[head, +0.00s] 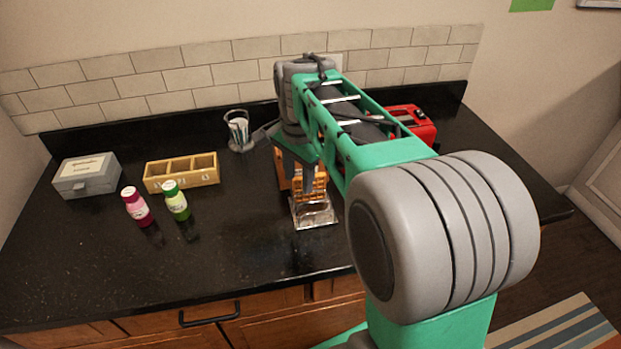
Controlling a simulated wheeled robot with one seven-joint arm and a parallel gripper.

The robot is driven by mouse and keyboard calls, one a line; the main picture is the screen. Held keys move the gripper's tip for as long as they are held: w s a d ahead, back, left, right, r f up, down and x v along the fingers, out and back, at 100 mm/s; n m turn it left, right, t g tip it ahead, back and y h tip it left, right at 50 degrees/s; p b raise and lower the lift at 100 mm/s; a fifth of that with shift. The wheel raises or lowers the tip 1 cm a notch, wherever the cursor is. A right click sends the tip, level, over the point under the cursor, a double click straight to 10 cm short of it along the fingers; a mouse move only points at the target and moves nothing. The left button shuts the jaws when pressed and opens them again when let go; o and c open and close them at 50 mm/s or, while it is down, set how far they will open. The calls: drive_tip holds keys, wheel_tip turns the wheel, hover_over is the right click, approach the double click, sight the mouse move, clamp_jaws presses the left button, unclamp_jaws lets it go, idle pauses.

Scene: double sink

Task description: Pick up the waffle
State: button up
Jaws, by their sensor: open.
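The orange-brown waffle (320,184), with its grid of squares, shows at the middle of the counter, just behind a shiny clear or metallic item (313,211). My gripper (297,180) points down right at the waffle, with its grey fingers in front of or around it. The fingers are open. Orange-brown surface shows on both sides of the near finger. I cannot tell whether the fingers touch the waffle. My gripper and arm hide part of the waffle and the area behind it.
A wooden compartment box (182,173), a grey box (87,176), a pink bottle (135,206) and a green-capped bottle (175,201) stand to the left. A cup of utensils (239,131) is at the back. A red item (414,122) is behind my arm. The front left counter is clear.

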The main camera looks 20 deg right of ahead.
sight(320, 183)
drive_tip(key=w+d+m, duration=0.2)
drive_tip(key=m, duration=0.1)
drive_tip(key=w+d+m+g+p, duration=0.1)
drive_tip(key=w+d+m, duration=0.1)
drive_tip(key=w+m, duration=0.1)
drive_tip(key=shift+d+r+m, duration=0.2)
drive_tip(key=shift+d+m, duration=0.2)
wheel_tip(320, 183, down, 8)
drive_tip(key=shift+w+d+r+p, duration=0.15)
drive_tip(key=shift+r+p, duration=0.1)
drive_tip(key=shift+p, duration=0.65)
clamp_jaws()
